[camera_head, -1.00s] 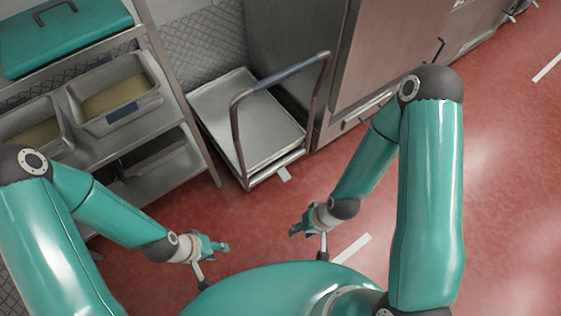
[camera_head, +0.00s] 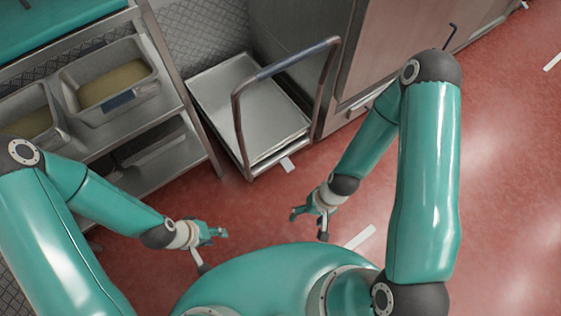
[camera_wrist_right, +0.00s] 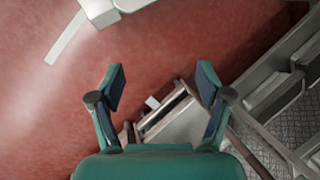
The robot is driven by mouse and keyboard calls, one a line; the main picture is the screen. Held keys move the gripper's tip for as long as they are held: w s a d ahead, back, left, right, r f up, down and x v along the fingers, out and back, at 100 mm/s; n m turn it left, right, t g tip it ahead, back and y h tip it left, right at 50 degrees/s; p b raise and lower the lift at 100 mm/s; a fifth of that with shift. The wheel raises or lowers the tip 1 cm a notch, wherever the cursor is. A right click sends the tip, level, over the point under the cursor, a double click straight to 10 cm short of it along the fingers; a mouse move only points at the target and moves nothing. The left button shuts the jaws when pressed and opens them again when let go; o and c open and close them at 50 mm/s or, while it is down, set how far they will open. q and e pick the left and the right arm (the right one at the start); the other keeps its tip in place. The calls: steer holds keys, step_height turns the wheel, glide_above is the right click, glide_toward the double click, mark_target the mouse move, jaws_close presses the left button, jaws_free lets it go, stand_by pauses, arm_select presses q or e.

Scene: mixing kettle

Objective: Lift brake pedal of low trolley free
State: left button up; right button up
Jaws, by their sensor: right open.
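The low trolley (camera_head: 236,98) stands against the back wall between a shelf rack and a steel cabinet, its push handle (camera_head: 298,57) raised on the near right side. A small pale tab, which looks like the brake pedal (camera_head: 287,164), sticks out low at its near end; it also shows in the right wrist view (camera_wrist_right: 152,102), between the fingers but beyond them. My right gripper (camera_head: 308,213) is open and empty, short of the trolley and apart from it; its two fingers are spread in its wrist view (camera_wrist_right: 160,84). My left gripper (camera_head: 219,233) hangs near my body, its opening unclear.
The shelf rack (camera_head: 165,110) with metal pans (camera_head: 112,88) stands to the left of the trolley. The steel cabinet (camera_head: 350,75) stands to its right.

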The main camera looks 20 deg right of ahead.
step_height(320, 180, down, 16)
steer(key=s+a+m+g+y+b, duration=0.25)
steer(key=m+b, duration=0.35)
steer(key=b, duration=0.4)
steer(key=w+a+f+m+t+y+b, duration=0.3)
steer(key=w+f+m+y+b, duration=0.4)
steer(key=f+b, duration=0.35)
steer(key=m+t+h+b, duration=0.7)
steer(key=m+t+b, duration=0.75)
steer(key=t, duration=0.25)
glide_toward(286, 163)
steer(key=shift+m, duration=0.35)
steer(key=b+x, duration=0.1)
steer(key=x, duration=0.1)
steer(key=b+x, duration=0.2)
steer(key=x, duration=0.1)
steer(key=f+b+x, duration=0.1)
steer(key=b+x, duration=0.1)
steer(key=shift+w, duration=0.25)
steer(key=shift+b+x, duration=0.85)
steer(key=shift+x, duration=0.5)
